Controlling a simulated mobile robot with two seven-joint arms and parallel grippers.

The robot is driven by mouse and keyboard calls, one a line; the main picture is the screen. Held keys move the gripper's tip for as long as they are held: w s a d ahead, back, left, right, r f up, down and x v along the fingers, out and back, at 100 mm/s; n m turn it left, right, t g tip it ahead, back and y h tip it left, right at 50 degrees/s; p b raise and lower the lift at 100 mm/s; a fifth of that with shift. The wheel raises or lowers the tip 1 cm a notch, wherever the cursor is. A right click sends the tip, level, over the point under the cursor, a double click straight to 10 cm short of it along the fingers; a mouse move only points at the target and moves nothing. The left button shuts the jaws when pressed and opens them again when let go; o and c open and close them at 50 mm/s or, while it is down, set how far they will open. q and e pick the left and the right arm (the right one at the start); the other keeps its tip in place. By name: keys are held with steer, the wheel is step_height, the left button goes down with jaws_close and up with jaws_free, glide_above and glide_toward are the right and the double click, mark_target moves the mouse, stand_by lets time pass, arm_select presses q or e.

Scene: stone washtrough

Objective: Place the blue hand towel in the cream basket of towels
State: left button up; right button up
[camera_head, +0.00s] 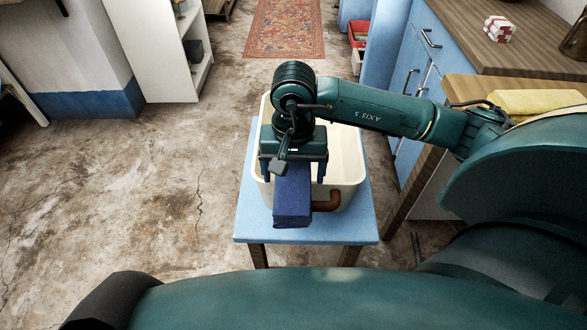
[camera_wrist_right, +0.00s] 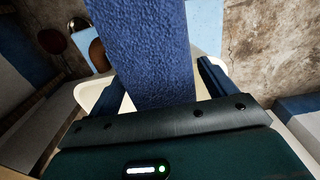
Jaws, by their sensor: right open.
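The cream basket (camera_head: 350,165) stands on a small blue-topped table (camera_head: 345,225) in the head view. A dark blue folded towel (camera_head: 293,205) lies across its near rim, its near end sticking out toward me. The towel also fills the upper middle of the right wrist view (camera_wrist_right: 150,50). My right gripper (camera_head: 293,177) is over the basket's near side, pointing down and open. Its fingers stand on either side of the towel, with a gap visible on the right in the wrist view. The gripper hides much of the basket's inside. My left gripper is out of view.
A wooden counter with blue cupboards (camera_head: 415,60) stands on the right. A folded yellow cloth (camera_head: 535,101) lies on a lower surface there. A white shelf (camera_head: 150,45) stands back left, and a red rug (camera_head: 285,27) lies behind. The floor left of the table is clear.

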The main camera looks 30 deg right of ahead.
mark_target(294, 164)
steer(key=shift+r, duration=0.25)
step_height(294, 164, up, 11)
steer(key=shift+f+p, duration=0.2)
steer(key=shift+p, duration=0.65)
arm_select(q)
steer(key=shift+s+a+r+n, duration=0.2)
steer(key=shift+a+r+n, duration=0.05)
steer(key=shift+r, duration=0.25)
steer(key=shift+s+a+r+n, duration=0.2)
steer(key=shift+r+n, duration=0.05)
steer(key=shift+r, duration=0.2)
arm_select(e)
steer(key=shift+r, duration=0.6)
